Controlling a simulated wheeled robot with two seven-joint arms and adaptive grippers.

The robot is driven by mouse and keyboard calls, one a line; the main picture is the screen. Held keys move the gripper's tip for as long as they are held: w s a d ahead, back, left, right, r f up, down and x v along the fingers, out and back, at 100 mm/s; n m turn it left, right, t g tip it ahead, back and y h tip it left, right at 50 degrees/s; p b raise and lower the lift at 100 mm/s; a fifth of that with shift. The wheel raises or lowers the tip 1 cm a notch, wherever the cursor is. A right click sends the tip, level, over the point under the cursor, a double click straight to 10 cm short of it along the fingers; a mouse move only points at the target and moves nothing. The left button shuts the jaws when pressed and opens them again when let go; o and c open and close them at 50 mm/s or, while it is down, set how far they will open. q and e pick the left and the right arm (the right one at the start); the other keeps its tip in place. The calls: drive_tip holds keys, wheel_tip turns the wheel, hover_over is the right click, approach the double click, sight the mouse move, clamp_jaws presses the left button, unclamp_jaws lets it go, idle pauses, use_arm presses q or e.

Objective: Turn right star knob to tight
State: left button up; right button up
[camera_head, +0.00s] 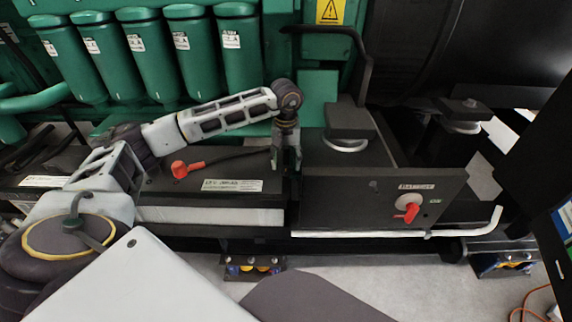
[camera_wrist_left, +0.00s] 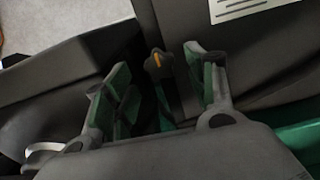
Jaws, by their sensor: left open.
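The star knob (camera_wrist_left: 158,66) is dark with a yellow-orange mark on it, and it shows in the left wrist view between the finger pads. My left gripper (camera_head: 287,160) points down beside the black battery box in the head view, and its fingers also show in the left wrist view (camera_wrist_left: 157,72). It is open, with one finger on each side of the knob. I cannot tell whether either finger touches it. In the head view I cannot make out the knob near the gripper. My right gripper is not in view.
A battery box (camera_head: 245,168) with a red terminal cap (camera_head: 180,168) lies left of the gripper. To the right, a black panel (camera_head: 375,195) carries a red battery switch (camera_head: 408,210). A black bent handle (camera_head: 350,45) and green cylinders (camera_head: 190,50) stand behind.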

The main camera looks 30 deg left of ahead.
sight(286, 168)
use_arm(q)
wheel_tip(286, 168, up, 9)
drive_tip(key=shift+r, duration=0.15)
idle(0.4)
idle(0.5)
